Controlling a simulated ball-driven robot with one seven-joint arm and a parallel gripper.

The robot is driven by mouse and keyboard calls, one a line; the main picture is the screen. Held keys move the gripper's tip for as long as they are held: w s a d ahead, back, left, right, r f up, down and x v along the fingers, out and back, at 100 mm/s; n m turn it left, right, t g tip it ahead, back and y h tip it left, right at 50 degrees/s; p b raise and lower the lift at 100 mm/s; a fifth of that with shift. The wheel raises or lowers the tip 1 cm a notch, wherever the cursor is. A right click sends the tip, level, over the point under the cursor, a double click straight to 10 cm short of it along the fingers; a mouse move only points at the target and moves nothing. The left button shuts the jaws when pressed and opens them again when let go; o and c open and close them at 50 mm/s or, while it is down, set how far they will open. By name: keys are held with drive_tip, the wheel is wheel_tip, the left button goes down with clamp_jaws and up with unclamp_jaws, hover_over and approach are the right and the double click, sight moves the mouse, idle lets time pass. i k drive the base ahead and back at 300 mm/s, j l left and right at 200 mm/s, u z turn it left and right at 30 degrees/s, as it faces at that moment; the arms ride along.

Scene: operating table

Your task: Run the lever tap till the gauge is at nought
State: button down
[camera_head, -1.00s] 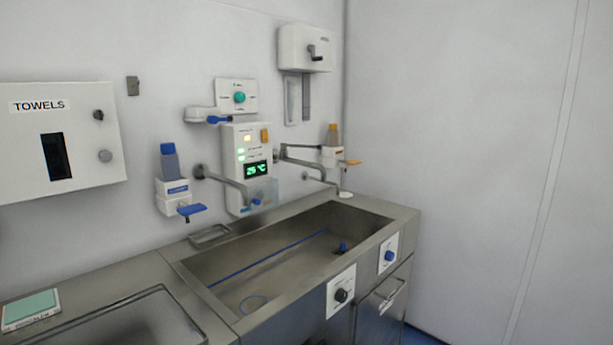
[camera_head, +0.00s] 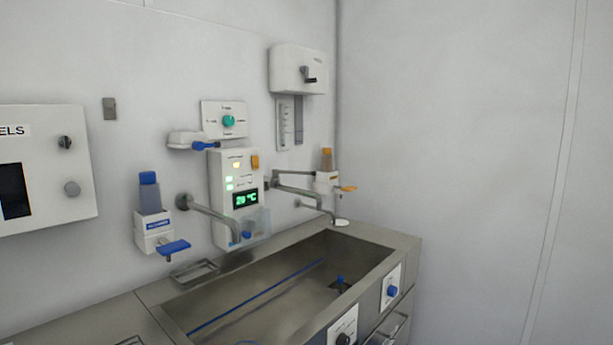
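Two metal taps come out of the wall over a steel sink (camera_head: 375,262). The left tap (camera_head: 208,214) has a curved spout ending near a small blue part. The right tap (camera_head: 302,192) has a long, flat bar above its spout, which looks like a lever. A pale upright strip with marks (camera_head: 284,124), possibly the gauge, hangs below a white wall box (camera_head: 298,70) with a dark knob; its reading is too small to tell. A white control panel (camera_head: 223,183) has a lit green display (camera_head: 245,199) that seems to read 20 °C. My gripper is not in view.
Blue-capped (camera_head: 150,195) and orange-capped (camera_head: 327,160) bottles sit in wall dispensers with blue (camera_head: 174,247) and orange (camera_head: 347,188) levers. A teal-knob dial (camera_head: 228,121) is above the panel. The sink front carries a blue knob (camera_head: 392,291).

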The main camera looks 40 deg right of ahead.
sight(275, 171)
drive_tip(key=i+z, duration=0.45)
drive_tip(key=i, duration=0.5)
